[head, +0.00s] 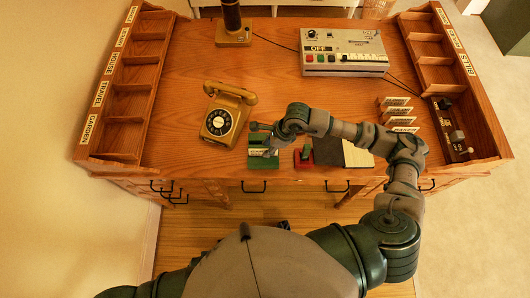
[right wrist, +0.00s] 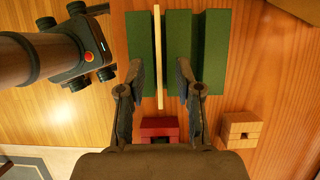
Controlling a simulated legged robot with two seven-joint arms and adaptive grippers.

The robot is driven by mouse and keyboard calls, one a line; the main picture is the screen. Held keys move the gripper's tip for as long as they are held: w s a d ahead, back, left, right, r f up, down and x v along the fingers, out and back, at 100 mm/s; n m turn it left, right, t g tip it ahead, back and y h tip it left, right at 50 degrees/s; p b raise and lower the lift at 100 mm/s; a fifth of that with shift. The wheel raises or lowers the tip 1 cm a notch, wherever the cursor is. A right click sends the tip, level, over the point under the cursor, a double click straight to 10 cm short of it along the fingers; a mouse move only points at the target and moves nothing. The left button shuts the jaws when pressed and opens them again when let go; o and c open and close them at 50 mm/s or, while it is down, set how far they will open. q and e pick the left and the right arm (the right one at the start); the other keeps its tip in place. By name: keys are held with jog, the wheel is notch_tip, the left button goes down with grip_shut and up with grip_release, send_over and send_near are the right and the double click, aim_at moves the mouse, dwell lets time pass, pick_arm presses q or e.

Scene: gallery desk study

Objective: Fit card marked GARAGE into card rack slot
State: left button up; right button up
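The green card rack (head: 258,163) stands near the desk's front edge. In the right wrist view its parallel green bars (right wrist: 213,52) show with gaps between them. A thin pale card (right wrist: 157,45), seen edge-on, stands upright in the gap between the left and middle bars. Its lettering cannot be read. My right gripper (right wrist: 159,66) is over the rack with its fingers apart on either side of the card, with clear gaps to it. In the head view my right gripper (head: 266,142) partly covers the rack.
A red block (head: 303,158), dark pad (head: 328,151) and pale pad (head: 357,153) lie right of the rack. Several standing cards (head: 396,110) are farther right. A yellow telephone (head: 228,115) stands left. Shelves flank the desk; a control box (head: 342,52) is behind.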

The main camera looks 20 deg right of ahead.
aim_at(264, 151)
jog(key=x, duration=0.2)
jog(key=shift+w+a+f, duration=0.15)
jog(key=shift+a+f, duration=0.1)
jog(key=shift+a, duration=0.1)
jog(key=shift+a+f, duration=0.1)
jog(key=shift+a, duration=0.2)
jog(key=shift+d+f, duration=0.2)
jog(key=shift+d, duration=0.2)
jog(key=shift+a+b, duration=0.3)
jog(key=shift+d, duration=0.1)
grip_shut()
jog(key=shift+d, duration=0.1)
